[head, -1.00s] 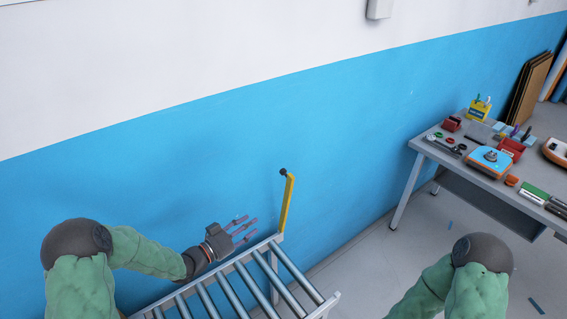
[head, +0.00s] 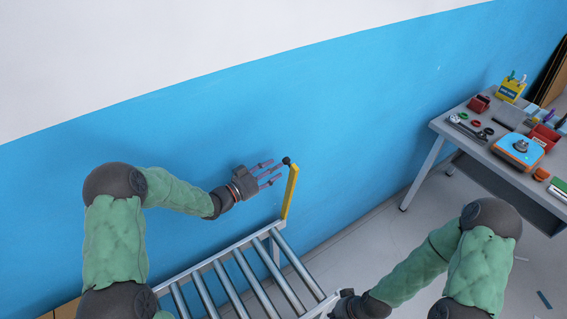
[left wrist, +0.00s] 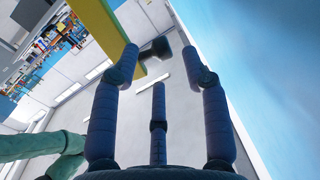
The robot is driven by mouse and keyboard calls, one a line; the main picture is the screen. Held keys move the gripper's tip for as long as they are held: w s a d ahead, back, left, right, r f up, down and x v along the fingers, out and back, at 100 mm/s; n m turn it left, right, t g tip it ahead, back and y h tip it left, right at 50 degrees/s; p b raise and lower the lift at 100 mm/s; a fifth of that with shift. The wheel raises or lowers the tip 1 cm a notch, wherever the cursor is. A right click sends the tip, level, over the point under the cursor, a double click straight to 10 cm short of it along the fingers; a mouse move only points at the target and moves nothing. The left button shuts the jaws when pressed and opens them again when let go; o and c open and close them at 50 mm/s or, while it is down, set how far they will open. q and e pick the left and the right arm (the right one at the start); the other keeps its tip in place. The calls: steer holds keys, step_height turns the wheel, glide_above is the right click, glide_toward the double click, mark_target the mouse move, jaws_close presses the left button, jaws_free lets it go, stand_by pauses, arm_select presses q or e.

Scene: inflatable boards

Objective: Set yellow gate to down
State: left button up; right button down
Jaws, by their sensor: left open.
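The yellow gate (head: 290,191) is a narrow yellow bar standing upright, slightly tilted, at the far end of the roller conveyor (head: 230,248). A dark round knob (head: 287,160) sits at its top. My left gripper (head: 271,172) is open, with its fingers just left of the knob and pointing at it. In the left wrist view the yellow bar (left wrist: 102,30) runs along the upper left, and the dark knob (left wrist: 156,49) shows between the spread fingertips (left wrist: 165,72). I see no contact. My right gripper (head: 350,306) is at the bottom edge by the conveyor's near corner, mostly cut off.
A blue and white wall (head: 350,110) stands close behind the conveyor and gate. A grey table (head: 470,150) at the right holds a blue and orange box (head: 518,149), a yellow holder and small tools. The floor between conveyor and table is mostly clear.

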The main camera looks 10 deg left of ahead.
arm_select(q)
steer(key=x, duration=0.4)
steer(key=shift+w+d, duration=0.1)
jaws_close()
